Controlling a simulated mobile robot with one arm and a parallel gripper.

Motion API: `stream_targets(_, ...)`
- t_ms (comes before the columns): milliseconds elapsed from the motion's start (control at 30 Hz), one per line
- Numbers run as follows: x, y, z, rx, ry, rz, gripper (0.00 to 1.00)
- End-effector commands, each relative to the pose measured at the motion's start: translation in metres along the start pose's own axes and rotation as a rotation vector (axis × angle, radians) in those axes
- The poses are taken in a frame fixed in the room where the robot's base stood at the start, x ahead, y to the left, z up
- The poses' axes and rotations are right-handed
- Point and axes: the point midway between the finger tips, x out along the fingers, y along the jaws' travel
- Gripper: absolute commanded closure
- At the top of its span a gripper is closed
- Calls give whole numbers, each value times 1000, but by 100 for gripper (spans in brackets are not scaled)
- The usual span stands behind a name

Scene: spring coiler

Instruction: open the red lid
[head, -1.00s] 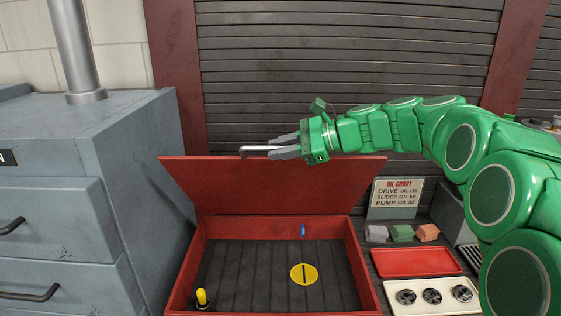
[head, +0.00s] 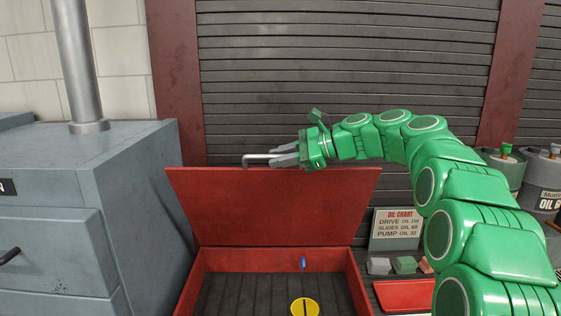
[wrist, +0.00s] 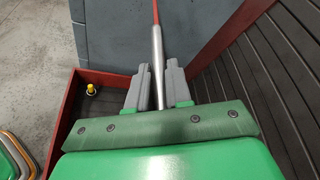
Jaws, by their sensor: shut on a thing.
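The red lid (head: 275,210) stands raised at the back of the red box (head: 193,284) in the head view, leaning back. A metal bar handle (head: 256,159) runs along its top edge. My gripper (head: 283,158) is shut on this handle, coming from the right. In the wrist view the grey fingers (wrist: 158,88) close on either side of the silver handle (wrist: 157,50). The box is open; a yellow disc (head: 304,307) and a small blue item (head: 303,263) show inside.
A grey drawer cabinet (head: 75,235) stands close on the left. An oil chart sign (head: 397,229), small blocks (head: 404,264) and a red tray (head: 404,295) lie to the right. Oil drums (head: 541,178) stand at far right. A slatted shutter (head: 350,60) is behind.

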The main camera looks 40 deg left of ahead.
Motion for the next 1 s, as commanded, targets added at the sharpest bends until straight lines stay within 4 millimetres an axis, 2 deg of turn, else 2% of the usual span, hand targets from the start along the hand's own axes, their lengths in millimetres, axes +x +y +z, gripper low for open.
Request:
stream_targets(467, -1, -2, -1, 0, 0, -2, 100)
stream_targets(500, -1, -2, -1, 0, 0, -2, 76)
stream_targets(600, -1, -2, 0, 0, 0, -1, 61)
stream_targets(1000, -3, -2, 0, 0, -1, -1, 60)
